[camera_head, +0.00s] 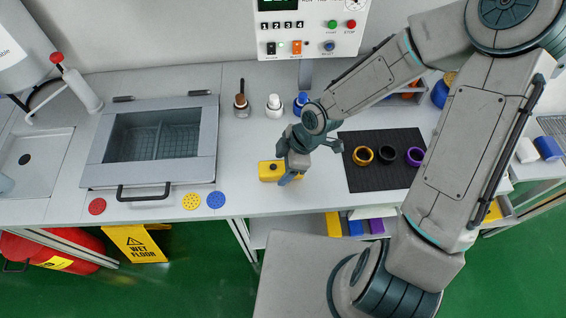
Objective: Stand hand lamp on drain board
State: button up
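A yellow block-like thing (268,172) with a dark knob on top sits on the pale worktop near its front edge. It appears to be the hand lamp, but I cannot be sure. My gripper (289,177) points down at its right end and hides part of it. I cannot tell whether the fingers touch it or how far they are parted. A pale recessed panel with a dark drain hole (24,159) lies at the far left of the worktop. It may be the drain board. Its left side is cut off by the picture edge.
A lidded grey basin (152,135) with a front handle stands between the panel and my gripper. Bottles (241,103) stand behind. A black mat (370,179) with three rings lies right. Coloured discs (191,201) mark the front edge. A control box (310,25) is at the back.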

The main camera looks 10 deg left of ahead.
jog(key=p+v, duration=0.3)
jog(key=v, duration=0.9)
jog(key=shift+p, duration=0.4)
jog(key=d+r+m+t+h, duration=0.1)
jog(key=d+r+m+h, duration=0.3)
jog(key=d+m, duration=0.55)
jog(key=s+d+r+m+t, duration=0.2)
jog(key=s+d+r+m, duration=0.1)
jog(key=r, duration=0.4)
jog(key=s+d+r+m+t, duration=0.2)
jog(key=s+d+r+m, duration=0.1)
jog(key=r+m, duration=0.3)
jog(key=shift+s+d+r+m, duration=0.25)
jog(key=shift+d+r+m, duration=0.15)
jog(key=shift+d+m, duration=0.65)
jog(key=shift+a, duration=0.15)
